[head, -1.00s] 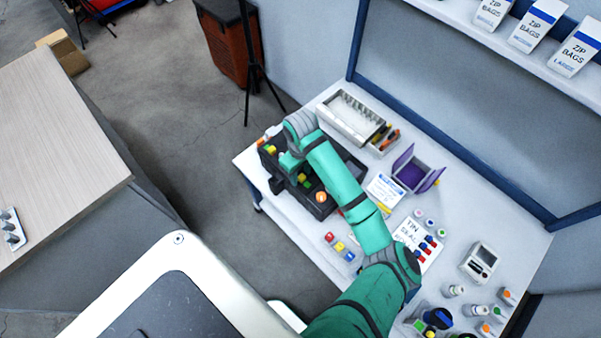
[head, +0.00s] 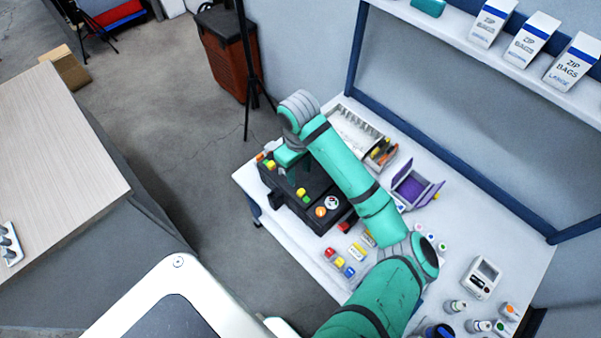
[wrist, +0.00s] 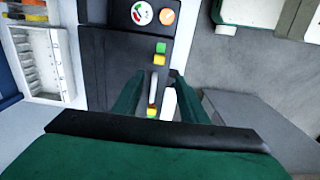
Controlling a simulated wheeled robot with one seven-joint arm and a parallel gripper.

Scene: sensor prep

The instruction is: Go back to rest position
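My gripper (wrist: 160,76) shows in the wrist view with its two green fingers apart and nothing clearly held between them. Below it is a black case (wrist: 103,60) with yellow and green blocks, a round white gauge (wrist: 142,13) and an orange knob (wrist: 167,17). A pale bar-like part (wrist: 152,88) of the case shows between the fingers; I cannot tell whether they touch it. In the head view my arm reaches over the table to the black case (head: 285,183), and the fingertips are hidden behind the wrist.
The white table (head: 425,290) holds a compartment tray (head: 355,127), an open purple box (head: 412,188), small coloured blocks (head: 340,262) and a white meter (head: 482,275). A shelf with zip bag boxes (head: 530,40) is at the back. A tripod (head: 250,70) stands beyond the table.

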